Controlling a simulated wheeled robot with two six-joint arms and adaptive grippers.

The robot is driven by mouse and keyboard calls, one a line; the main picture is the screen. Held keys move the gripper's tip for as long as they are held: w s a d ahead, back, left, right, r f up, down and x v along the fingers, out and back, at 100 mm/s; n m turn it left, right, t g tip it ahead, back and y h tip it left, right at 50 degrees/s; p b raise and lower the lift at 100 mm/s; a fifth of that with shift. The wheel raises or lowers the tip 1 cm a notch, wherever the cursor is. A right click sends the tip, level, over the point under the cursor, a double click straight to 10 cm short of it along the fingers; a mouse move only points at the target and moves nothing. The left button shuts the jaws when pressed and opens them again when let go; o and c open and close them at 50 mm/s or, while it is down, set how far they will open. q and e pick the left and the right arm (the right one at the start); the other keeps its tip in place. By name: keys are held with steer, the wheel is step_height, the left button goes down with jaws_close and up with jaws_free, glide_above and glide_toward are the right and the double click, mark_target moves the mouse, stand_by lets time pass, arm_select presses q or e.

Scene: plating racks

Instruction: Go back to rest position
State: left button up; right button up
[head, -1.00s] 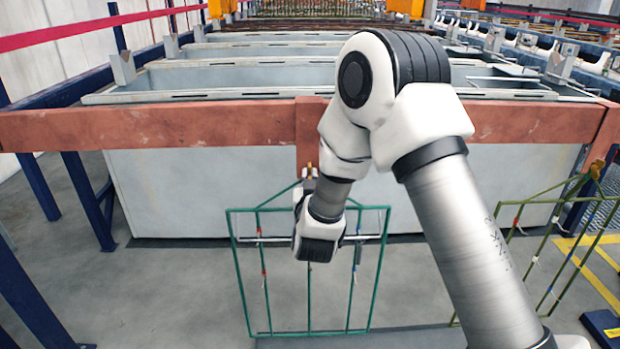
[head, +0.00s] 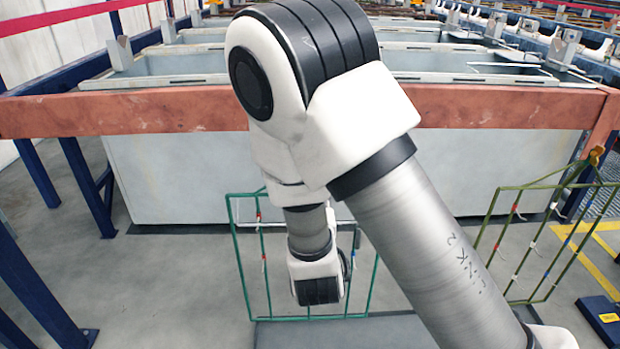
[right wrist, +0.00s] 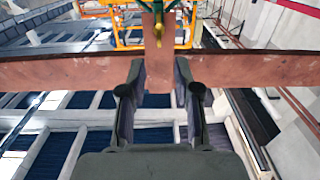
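My right gripper (right wrist: 157,68) shows in the right wrist view with its two dark fingers apart and nothing held between them. Beyond the gap is a copper-coloured upright tab with a brass hook (right wrist: 158,32) on it, clear of the fingertips. In the head view my right arm reaches in from the right and bends down in front of a green wire rack (head: 240,262). The rack's upper middle and its hook are hidden behind my arm, and the right gripper is hidden there too. My left gripper is not in view.
A copper-coloured beam (head: 130,116) runs across in front of grey tanks (head: 175,180). A second green rack (head: 548,240) hangs at the right. Blue posts (head: 35,290) stand at the left. Grey floor (head: 160,300) is clear at the lower left.

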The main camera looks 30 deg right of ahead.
steer(key=shift+s, duration=0.2)
steer(key=shift+f, duration=0.1)
steer(key=s+f+n+g+y+p, duration=0.15)
steer(key=s+f+g, duration=0.35)
steer(key=f, duration=0.7)
steer(key=s+f+n+g+y+p, duration=0.1)
steer(key=s+f+g+y+p, duration=0.2)
steer(key=s+f, duration=0.7)
steer(key=s+a+f+n+g+y, duration=0.3)
steer(key=s+a+f+g+y, duration=0.2)
steer(key=s+f, duration=0.5)
steer(key=shift+s+a+f+g+p, duration=0.4)
steer(key=shift+s+a+g, duration=0.35)
steer(key=shift+a+g, duration=0.45)
